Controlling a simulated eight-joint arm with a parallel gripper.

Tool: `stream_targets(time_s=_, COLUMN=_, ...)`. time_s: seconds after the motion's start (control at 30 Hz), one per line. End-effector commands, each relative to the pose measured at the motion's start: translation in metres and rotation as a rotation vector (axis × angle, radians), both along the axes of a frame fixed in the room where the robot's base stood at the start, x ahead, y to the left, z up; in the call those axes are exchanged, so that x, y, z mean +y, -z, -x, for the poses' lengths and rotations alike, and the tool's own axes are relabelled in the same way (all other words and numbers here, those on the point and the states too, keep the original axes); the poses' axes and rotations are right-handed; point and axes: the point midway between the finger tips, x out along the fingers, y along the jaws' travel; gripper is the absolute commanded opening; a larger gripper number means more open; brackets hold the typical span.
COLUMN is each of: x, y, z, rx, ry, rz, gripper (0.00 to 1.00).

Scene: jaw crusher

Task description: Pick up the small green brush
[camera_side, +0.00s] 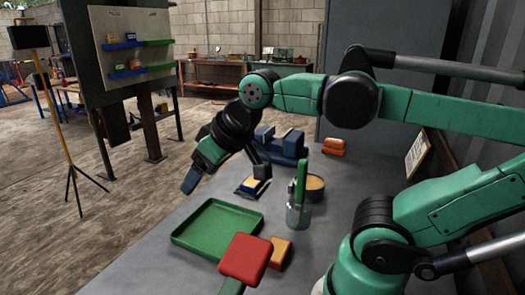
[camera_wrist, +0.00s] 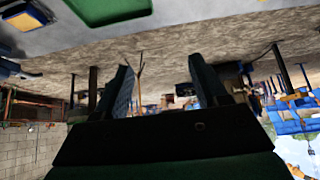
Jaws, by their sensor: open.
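A green-handled tool (camera_side: 301,175) stands upright in a clear jar (camera_side: 299,214) on the grey table; it looks like the small green brush, though its lower end is hard to make out. My gripper (camera_side: 226,176) is above the table's far left part, left of the jar and apart from it. In the wrist view my gripper (camera_wrist: 165,88) shows two spread fingers with only distant floor and background between them. It is open and empty. The jar and the green handle cannot be made out in the wrist view.
A green tray (camera_side: 215,230) lies left of the jar; its edge shows in the wrist view (camera_wrist: 108,10). A red block (camera_side: 245,258) on a green handle is in front. A tan-filled bowl (camera_side: 315,186), a blue vise (camera_side: 285,146) and orange blocks (camera_side: 334,145) stand behind.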

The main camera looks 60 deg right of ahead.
Motion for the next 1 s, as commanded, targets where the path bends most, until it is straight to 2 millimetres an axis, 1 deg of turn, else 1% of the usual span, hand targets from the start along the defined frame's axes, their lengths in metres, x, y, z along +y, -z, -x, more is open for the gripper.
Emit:
stream_targets(time_s=0.03, x=0.0, y=-0.012, z=0.0, rx=0.0, ry=0.0, rz=0.0, gripper=0.66)
stream_targets(time_s=0.07, x=0.0, y=-0.019, z=0.0, rx=0.0, ry=0.0, rz=0.0, gripper=0.66)
stream_targets(time_s=0.2, x=-0.038, y=-0.018, z=0.003, rx=0.098, ry=0.034, rz=0.065, gripper=0.66)
stream_targets(time_s=0.37, x=-0.083, y=-0.017, z=0.016, rx=0.24, ry=0.052, rz=0.117, gripper=0.66)
stream_targets(time_s=0.5, x=-0.124, y=-0.016, z=0.036, rx=0.378, ry=0.057, rz=0.123, gripper=0.66)
stream_targets(time_s=0.6, x=-0.151, y=-0.016, z=0.055, rx=0.469, ry=0.049, rz=0.101, gripper=0.66)
stream_targets(time_s=0.7, x=-0.172, y=-0.017, z=0.074, rx=0.543, ry=0.037, rz=0.065, gripper=0.66)
stream_targets(time_s=0.87, x=-0.198, y=-0.018, z=0.104, rx=0.624, ry=0.01, rz=-0.007, gripper=0.66)
stream_targets(time_s=1.0, x=-0.195, y=0.008, z=0.102, rx=0.623, ry=-0.002, rz=-0.002, gripper=0.66)
